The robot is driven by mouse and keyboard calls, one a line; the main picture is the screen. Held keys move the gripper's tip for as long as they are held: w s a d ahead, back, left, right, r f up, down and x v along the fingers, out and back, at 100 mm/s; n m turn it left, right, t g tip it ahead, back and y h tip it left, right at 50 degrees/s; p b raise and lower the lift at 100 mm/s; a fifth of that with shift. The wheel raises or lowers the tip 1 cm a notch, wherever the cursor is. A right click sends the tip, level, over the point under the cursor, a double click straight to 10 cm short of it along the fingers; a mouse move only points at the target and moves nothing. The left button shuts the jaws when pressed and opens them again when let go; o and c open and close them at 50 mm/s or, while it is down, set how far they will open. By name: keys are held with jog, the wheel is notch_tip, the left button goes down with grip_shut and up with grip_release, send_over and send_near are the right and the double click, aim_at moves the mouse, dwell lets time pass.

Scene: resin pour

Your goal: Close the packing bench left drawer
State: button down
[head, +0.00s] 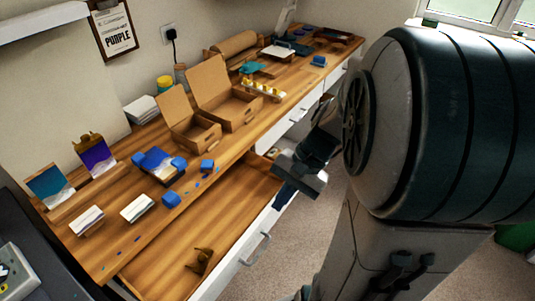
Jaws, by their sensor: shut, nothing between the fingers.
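The packing bench left drawer (228,278) is pulled open at the bottom of the head view. Its wooden inside shows below the bench edge, and its white front carries a metal handle (258,249). A small brown object (201,262) is in the drawer. My gripper (284,195) is shut and empty, at the far end of the drawer front, beyond the handle in the picture. Whether it touches the drawer front I cannot tell. My large dark arm link hides part of the bench's right side.
The wooden bench top (125,238) holds two open cardboard boxes (222,97), blue blocks (171,200), cards, small blue bits and a row of yellow-topped items (262,90). Other white drawer fronts (300,113) line the bench further back. Carpeted floor (300,240) is clear before the drawer.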

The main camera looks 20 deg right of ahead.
jog(key=w+d+f+m+t+y+b, duration=0.2)
jog(key=w+d+f+m+t+b, duration=0.1)
jog(key=d+f+m+t+b, duration=0.9)
jog(key=w+d+f+m+t+y+b, duration=0.2)
jog(key=d+f+m+t+y+b, duration=0.15)
jog(key=d+f+m, duration=0.85)
jog(key=w+a+f+n+b, duration=0.2)
jog(key=w+a+f+n, duration=0.1)
jog(key=w+a, duration=0.7)
jog(key=shift+w+n+h, duration=0.35)
jog(key=shift+w+n, duration=0.25)
jog(key=shift+w, duration=0.05)
jog(key=shift+a, duration=0.15)
